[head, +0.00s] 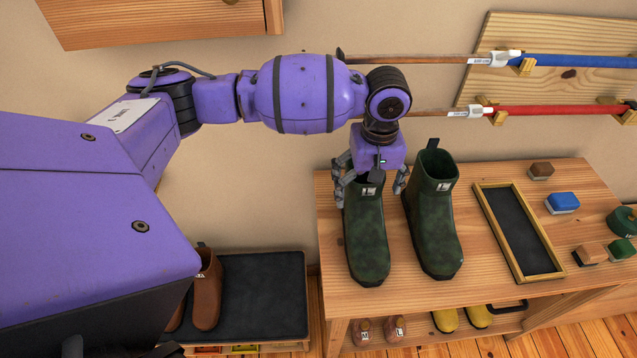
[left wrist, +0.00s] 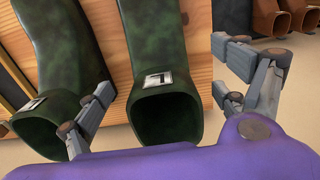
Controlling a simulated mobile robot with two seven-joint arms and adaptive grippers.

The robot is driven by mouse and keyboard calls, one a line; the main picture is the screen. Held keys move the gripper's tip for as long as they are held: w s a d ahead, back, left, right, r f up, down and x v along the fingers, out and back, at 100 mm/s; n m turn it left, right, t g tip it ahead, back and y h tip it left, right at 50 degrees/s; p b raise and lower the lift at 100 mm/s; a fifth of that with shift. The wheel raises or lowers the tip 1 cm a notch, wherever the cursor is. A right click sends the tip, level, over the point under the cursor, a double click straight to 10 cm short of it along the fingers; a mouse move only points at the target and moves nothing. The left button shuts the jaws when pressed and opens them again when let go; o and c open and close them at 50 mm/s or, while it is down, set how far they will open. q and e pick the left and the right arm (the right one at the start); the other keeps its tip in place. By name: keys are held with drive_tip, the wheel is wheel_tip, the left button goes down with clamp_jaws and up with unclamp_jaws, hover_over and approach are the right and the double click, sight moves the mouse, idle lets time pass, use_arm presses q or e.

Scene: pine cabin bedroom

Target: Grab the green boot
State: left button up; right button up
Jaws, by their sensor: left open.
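Two dark green boots stand upright side by side on a wooden bench top. The left green boot (head: 366,236) has my left gripper (head: 371,190) over its opening, with the fingers on either side of the shaft. In the left wrist view this boot (left wrist: 165,118) shows its opening and a white label between the open fingers (left wrist: 172,98). The right green boot (head: 433,217) is close by, with one finger near the gap between the two. It also shows at the left of the wrist view (left wrist: 55,70). My right gripper is not seen.
The bench top (head: 335,262) also holds a black tray (head: 518,230), brushes and a green tin (head: 622,222). Brown boots (head: 207,290) stand on a dark mat at lower left. Yellow boots (head: 462,318) sit below. Wall-mounted poles (head: 560,110) run behind.

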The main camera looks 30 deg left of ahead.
sight(367, 197)
use_arm(q)
wheel_tip(367, 197, down, 5)
drive_tip(key=shift+d+r, duration=0.1)
drive_tip(key=shift+f, duration=0.4)
drive_tip(key=shift+w, duration=0.1)
drive_tip(key=c, duration=2)
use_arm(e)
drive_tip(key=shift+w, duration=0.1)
